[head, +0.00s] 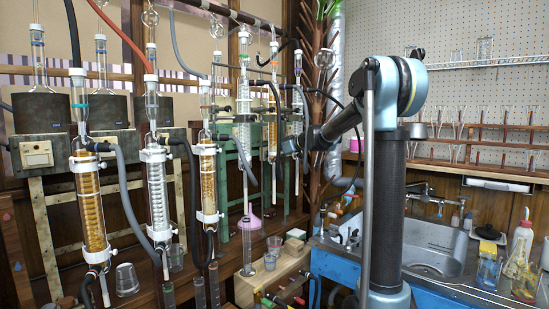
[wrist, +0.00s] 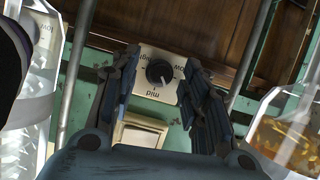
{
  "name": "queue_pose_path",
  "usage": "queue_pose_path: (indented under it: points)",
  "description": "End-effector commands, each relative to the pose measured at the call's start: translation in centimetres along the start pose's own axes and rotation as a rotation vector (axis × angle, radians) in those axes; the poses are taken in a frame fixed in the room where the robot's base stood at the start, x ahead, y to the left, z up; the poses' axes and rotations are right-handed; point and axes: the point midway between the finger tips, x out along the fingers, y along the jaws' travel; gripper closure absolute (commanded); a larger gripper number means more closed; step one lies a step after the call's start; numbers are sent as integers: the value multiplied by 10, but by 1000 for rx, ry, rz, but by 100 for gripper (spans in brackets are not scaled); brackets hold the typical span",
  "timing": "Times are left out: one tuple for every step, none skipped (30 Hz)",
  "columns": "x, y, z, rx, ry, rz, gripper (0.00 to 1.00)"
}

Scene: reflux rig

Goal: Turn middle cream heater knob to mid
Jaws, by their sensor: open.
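In the wrist view, a round black knob (wrist: 158,73) sits on a cream panel (wrist: 149,91). The panel's lettering is upside down, with "mid" on the lower edge and other labels above. A small pale mark shows on the knob, but I cannot tell clearly which label it points to. My gripper (wrist: 162,72) is open, with one dark finger on each side of the knob. I cannot tell whether either finger touches it. In the head view my gripper (head: 291,146) is at the green frame behind the glassware; this knob cannot be made out there.
In the wrist view, glassware with amber contents (wrist: 290,135) is close at right, and clear glass (wrist: 28,95) at left. A cream rocker-like plate (wrist: 139,132) is below the knob. In the head view, glass columns (head: 157,195) and hoses crowd the left; a sink (head: 440,250) is at right.

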Motion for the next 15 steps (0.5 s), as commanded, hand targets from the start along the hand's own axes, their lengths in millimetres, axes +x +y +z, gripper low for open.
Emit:
queue_pose_path:
  points:
    - [0, 0, 0, 0, 0, 0, 58]
    - [0, 0, 0, 0, 0, 0, 58]
    - [0, 0, 0, 0, 0, 0, 58]
    - [0, 0, 0, 0, 0, 0, 58]
    - [0, 1, 0, 0, 0, 1, 58]
    - [0, 1, 0, 0, 0, 1, 58]
    - [0, 1, 0, 0, 0, 1, 63]
    - [0, 1, 0, 0, 0, 1, 69]
    - [0, 1, 0, 0, 0, 1, 78]
    - [0, 1, 0, 0, 0, 1, 85]
    - [0, 1, 0, 0, 0, 1, 92]
    - [-1, 1, 0, 0, 0, 2, 100]
    - [-1, 2, 0, 1, 0, 2, 100]
    - [-1, 2, 0, 1, 0, 2, 100]
    - [-1, 2, 0, 1, 0, 2, 100]
